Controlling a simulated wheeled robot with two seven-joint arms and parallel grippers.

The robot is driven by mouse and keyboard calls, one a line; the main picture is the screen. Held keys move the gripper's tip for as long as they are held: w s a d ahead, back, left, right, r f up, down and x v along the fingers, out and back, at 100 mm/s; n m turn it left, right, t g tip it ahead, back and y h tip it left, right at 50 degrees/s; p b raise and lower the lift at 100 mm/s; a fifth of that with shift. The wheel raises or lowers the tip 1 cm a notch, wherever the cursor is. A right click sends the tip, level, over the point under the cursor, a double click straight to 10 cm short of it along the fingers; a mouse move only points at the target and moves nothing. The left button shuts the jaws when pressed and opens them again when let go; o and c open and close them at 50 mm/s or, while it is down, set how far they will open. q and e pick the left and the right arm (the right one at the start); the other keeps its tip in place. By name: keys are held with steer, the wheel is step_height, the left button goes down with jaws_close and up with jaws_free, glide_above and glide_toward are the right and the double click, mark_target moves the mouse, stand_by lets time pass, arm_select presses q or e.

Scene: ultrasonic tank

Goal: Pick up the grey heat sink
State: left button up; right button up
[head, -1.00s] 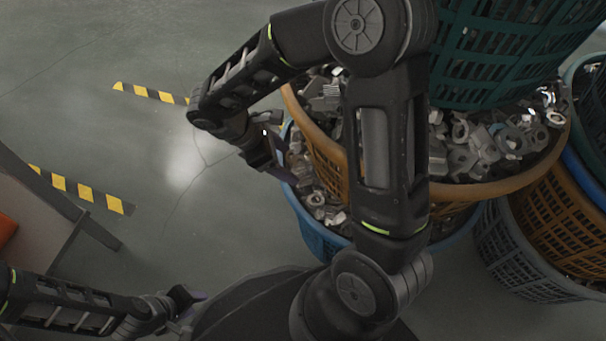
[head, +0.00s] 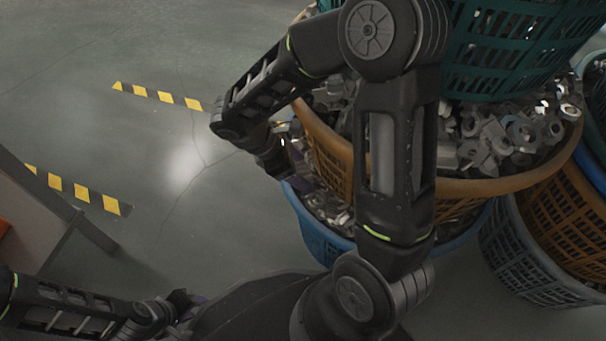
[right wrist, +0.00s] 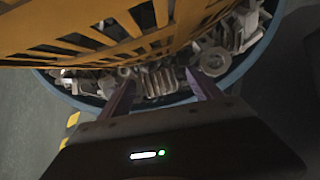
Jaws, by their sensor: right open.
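A grey finned piece that looks like the heat sink (right wrist: 158,80) lies among metal parts in the blue basket (right wrist: 232,76), in the right wrist view. My right gripper (right wrist: 160,92) is open, with one finger to each side of the finned piece and nothing gripped. Whether the fingers touch it is unclear. In the head view my right gripper (head: 282,168) is at the left rim of the blue basket (head: 318,238), and the heat sink cannot be made out there. My left gripper (head: 188,300) is low at the left, away from the baskets; its jaws are too unclear to read.
An orange basket (head: 458,190) full of metal parts sits above the blue one, its wall close to my right gripper. A green basket (head: 500,50) stands on top. More baskets (head: 535,265) stand at the right.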

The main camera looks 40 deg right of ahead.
steer(key=shift+c, duration=0.3)
steer(key=c, duration=1.4)
steer(key=shift+r, duration=0.15)
steer(key=shift+r+p, duration=0.8)
steer(key=shift+r, duration=0.1)
steer(key=w+a+p, duration=0.1)
steer(key=w+a, duration=0.2)
steer(key=a, duration=0.5)
steer(key=w+a+p, duration=0.2)
steer(key=w+a, duration=0.1)
steer(key=a, duration=0.5)
steer(key=shift+w+a+f, duration=0.25)
steer(key=shift+w+a, duration=0.05)
steer(key=shift+a, duration=0.1)
